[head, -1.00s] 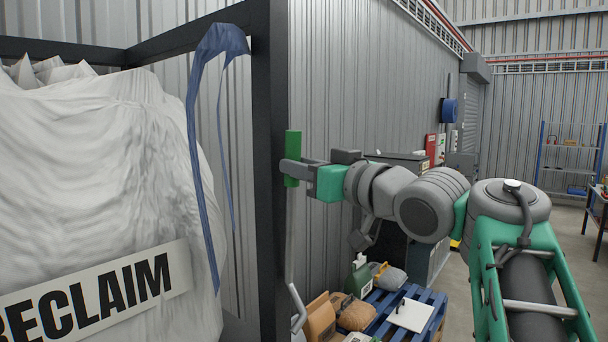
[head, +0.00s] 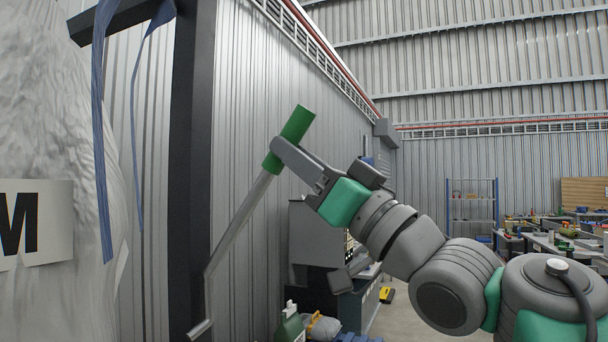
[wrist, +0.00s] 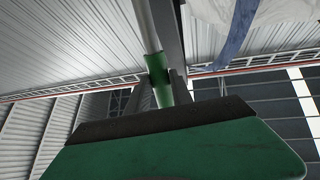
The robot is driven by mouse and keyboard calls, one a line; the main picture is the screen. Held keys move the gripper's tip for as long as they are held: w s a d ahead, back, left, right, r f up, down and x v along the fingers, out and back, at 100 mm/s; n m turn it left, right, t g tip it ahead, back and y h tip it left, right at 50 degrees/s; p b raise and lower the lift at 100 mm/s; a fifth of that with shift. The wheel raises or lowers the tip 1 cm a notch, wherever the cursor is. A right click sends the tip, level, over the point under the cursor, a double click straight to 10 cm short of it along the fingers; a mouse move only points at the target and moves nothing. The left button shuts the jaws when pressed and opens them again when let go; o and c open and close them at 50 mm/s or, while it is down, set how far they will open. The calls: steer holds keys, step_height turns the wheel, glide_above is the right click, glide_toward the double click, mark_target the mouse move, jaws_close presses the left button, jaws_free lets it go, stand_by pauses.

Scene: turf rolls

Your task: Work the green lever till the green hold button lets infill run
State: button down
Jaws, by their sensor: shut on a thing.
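The green lever (head: 292,137) is a green grip on a grey cranked rod, and the rod runs down and left to a bend beside the dark post. The lever leans to the right in the head view. My gripper (head: 277,152) is shut on the green grip near its lower end. In the wrist view the green grip (wrist: 158,80) sits at the fingers, with the rod above it. The green hold button is not seen in either view.
A dark frame post (head: 190,170) stands left of the lever, with a blue strap (head: 100,130) and a white bulk bag (head: 60,120) beside it. A grey cabinet (head: 318,245) stands behind my arm. Open floor (head: 400,315) shows to the right.

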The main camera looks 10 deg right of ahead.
steer(key=shift+w+f, duration=0.1)
steer(key=shift+f, duration=0.1)
steer(key=c, duration=1.1)
jaws_free()
steer(key=shift+d, duration=0.1)
steer(key=b+v, duration=0.2)
steer(key=v, duration=0.6)
